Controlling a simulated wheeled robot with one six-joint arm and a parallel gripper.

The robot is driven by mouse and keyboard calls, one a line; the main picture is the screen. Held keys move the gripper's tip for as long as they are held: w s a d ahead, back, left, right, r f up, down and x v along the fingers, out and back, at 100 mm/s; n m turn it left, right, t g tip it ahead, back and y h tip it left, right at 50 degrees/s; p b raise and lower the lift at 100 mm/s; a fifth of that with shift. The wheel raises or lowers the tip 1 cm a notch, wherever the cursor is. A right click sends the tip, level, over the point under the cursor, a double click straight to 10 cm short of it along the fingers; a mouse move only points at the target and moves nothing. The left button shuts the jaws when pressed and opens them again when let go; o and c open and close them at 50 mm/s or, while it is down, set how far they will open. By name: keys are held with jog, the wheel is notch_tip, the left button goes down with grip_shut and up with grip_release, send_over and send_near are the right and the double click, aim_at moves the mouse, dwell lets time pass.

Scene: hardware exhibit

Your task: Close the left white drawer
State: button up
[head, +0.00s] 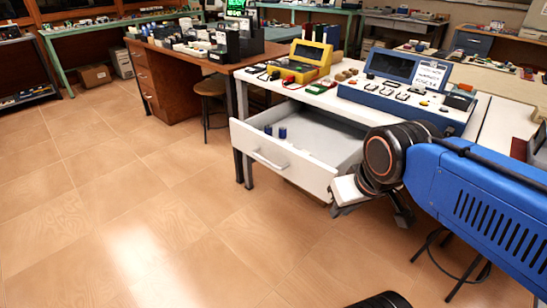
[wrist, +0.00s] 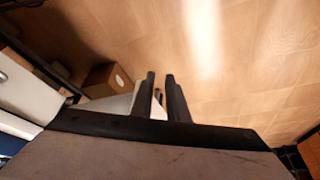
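The left white drawer (head: 285,163) is pulled well out of the white table in the head view. Its front panel has a pale bar handle (head: 268,160). Two small blue cylinders (head: 282,132) stand inside near the front left. My gripper (head: 350,195) is at the right end of the drawer front, overlapping it in the picture; contact cannot be told. In the wrist view its two dark fingers (wrist: 162,80) are a little apart, with no held object clear between them. A white panel, probably the drawer front (wrist: 25,92), shows at the left.
The white table (head: 335,98) carries a yellow instrument case (head: 302,62) and a blue console (head: 410,85). A wooden desk (head: 175,70) and a stool (head: 210,90) stand behind. A brown box (wrist: 105,80) shows in the wrist view. The floor in front of the drawer is clear.

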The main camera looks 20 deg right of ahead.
jog(key=shift+w, duration=0.1)
grip_shut()
jog(key=w+a+r+n+g+h, duration=0.1)
jog(key=w+a+n+h, duration=0.15)
jog(key=w+n, duration=0.4)
jog(key=w+a+r+n+g+h, duration=0.1)
jog(key=w+a+n+g+h, duration=0.1)
jog(key=w+a+n, duration=0.35)
jog(key=w+a+n+t+h, duration=0.2)
jog(key=w+a+n, duration=0.35)
jog(key=a, duration=0.25)
jog(key=w+a+n+t+h, duration=0.1)
jog(key=w+a+n+h, duration=0.1)
jog(key=w+a+n, duration=0.45)
jog(key=d+r+x, duration=0.1)
jog(key=x, duration=0.9)
jog(key=shift+w, duration=0.3)
